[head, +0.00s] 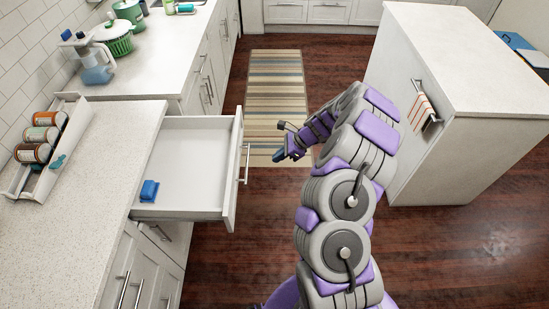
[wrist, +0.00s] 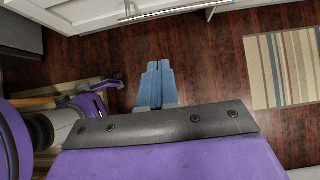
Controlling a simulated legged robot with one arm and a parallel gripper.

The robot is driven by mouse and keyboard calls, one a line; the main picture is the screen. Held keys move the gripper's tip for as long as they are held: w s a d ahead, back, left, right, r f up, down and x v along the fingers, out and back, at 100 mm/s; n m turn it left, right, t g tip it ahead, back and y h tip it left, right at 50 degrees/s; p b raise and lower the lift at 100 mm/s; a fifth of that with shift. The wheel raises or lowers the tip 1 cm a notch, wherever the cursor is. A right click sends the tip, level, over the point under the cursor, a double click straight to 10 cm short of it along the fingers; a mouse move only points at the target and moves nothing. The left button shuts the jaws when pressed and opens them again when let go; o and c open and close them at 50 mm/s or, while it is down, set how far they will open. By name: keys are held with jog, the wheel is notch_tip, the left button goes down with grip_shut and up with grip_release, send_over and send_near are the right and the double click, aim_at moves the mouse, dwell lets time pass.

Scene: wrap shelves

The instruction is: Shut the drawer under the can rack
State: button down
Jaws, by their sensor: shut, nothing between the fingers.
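The white drawer (head: 187,133) stands pulled out from the counter at the left in the head view. A small blue object (head: 149,190) lies inside it, near its left side. The drawer's metal handle (head: 246,163) is on its front, facing right. The white can rack (head: 16,181) with several cans sits on the counter, to the left of the drawer. My gripper (head: 280,141) is right of the drawer front, apart from the handle, over the floor. In the wrist view its blue fingers (wrist: 157,84) are together and empty, with wooden floor beyond them.
A white island (head: 455,80) with a striped towel (head: 421,111) stands at the right. A striped rug (head: 276,85) lies on the wooden floor between island and counter.

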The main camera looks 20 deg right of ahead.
jog(key=w+a+f+b, duration=0.2)
jog(key=a+f+b, duration=0.1)
jog(key=a+f, duration=0.3)
jog(key=a, duration=0.2)
jog(key=shift+w+a+f, duration=0.25)
jog(key=shift+w+a, duration=0.05)
jog(key=shift+w, duration=0.05)
jog(key=shift+a, duration=0.1)
